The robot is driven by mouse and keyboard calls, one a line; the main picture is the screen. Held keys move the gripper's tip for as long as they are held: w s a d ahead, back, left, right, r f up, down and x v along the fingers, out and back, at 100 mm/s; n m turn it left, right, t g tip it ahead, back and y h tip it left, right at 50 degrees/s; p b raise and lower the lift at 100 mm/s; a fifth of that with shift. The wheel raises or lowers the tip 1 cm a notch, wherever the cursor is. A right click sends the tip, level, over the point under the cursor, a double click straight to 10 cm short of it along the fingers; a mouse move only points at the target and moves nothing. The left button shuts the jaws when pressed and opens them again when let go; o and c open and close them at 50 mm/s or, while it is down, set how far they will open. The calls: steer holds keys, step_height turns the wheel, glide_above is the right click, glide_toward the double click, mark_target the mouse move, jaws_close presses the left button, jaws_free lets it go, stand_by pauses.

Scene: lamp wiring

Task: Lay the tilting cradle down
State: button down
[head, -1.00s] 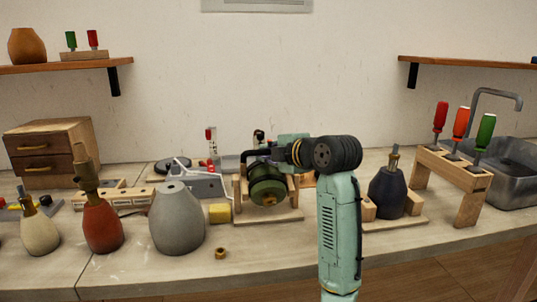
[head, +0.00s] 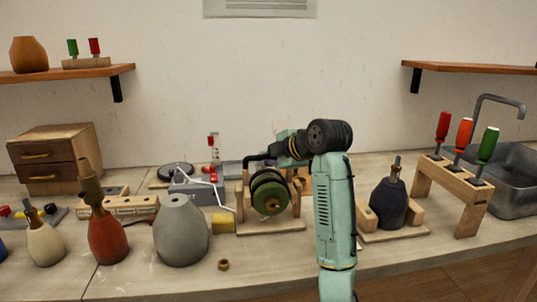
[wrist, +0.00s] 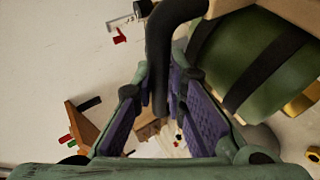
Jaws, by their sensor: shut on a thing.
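The tilting cradle is a wooden stand (head: 268,227) near the middle of the bench. It carries a rounded green lamp body (head: 268,190) with dark bands and a brass end piece facing the camera. A black bent handle (head: 256,159) rises from the cradle's upper left. In the wrist view the handle (wrist: 172,35) comes down between the purple pads of my gripper (wrist: 160,88), which is shut on it. The green body (wrist: 262,62) is close by on the right there. In the head view the fingertips are hard to make out behind the cradle.
A yellow block (head: 223,223) and a grey vase (head: 181,232) stand left of the cradle. A dark vase in a wooden holder (head: 388,205) and a screwdriver rack (head: 450,178) stand right. A small brass ring (head: 223,265) lies in front on bare bench.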

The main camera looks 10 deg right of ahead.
steer(key=shift+r, duration=0.25)
stand_by(0.3)
steer(key=c, duration=1.6)
jaws_free()
steer(key=shift+w+f, duration=0.1)
steer(key=shift+f, duration=0.05)
steer(key=v, duration=1.2)
steer(key=shift+w, duration=0.15)
